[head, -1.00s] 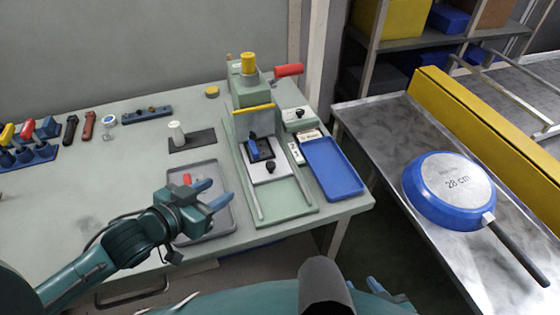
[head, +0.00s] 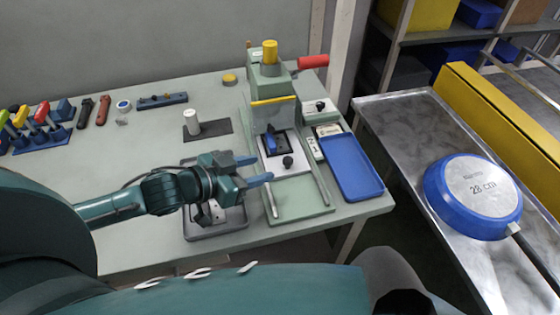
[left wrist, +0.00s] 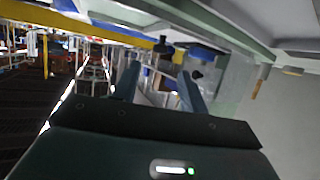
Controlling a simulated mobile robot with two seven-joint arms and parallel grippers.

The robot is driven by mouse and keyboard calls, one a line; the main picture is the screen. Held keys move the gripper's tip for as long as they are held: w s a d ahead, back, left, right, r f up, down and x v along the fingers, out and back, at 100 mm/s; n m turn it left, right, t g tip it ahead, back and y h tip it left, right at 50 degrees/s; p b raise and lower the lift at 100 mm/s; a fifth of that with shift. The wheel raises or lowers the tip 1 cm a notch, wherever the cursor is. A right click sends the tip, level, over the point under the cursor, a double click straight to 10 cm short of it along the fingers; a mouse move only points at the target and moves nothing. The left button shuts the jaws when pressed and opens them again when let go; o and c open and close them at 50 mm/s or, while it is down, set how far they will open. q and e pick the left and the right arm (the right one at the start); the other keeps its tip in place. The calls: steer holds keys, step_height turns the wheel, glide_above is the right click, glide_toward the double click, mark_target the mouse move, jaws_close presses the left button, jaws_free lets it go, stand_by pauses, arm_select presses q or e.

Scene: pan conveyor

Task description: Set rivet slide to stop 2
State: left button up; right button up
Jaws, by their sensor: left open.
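The riveting press (head: 266,78) stands on the bench, with a yellow cap on top and a red handle (head: 313,62) at its right. Its slide is a light plate (head: 297,163) between two rails, carrying a dark fixture with a blue part (head: 271,143) and a black knob (head: 288,161). The fingers also show in the left wrist view (left wrist: 157,88). My right gripper is not in view.
A grey tray (head: 235,222) lies partly under my left gripper. A blue tray (head: 368,190) lies right of the press. A 28 cm blue pan (head: 474,196) lies upside down on the metal conveyor table (head: 400,112). Tools stand at the bench's far left.

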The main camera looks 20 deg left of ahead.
mark_target(285, 161)
arm_select(q)
steer(key=x, duration=0.7)
steer(key=shift+w+d, duration=0.15)
steer(key=shift+w, duration=0.05)
jaws_close()
stand_by(0.4)
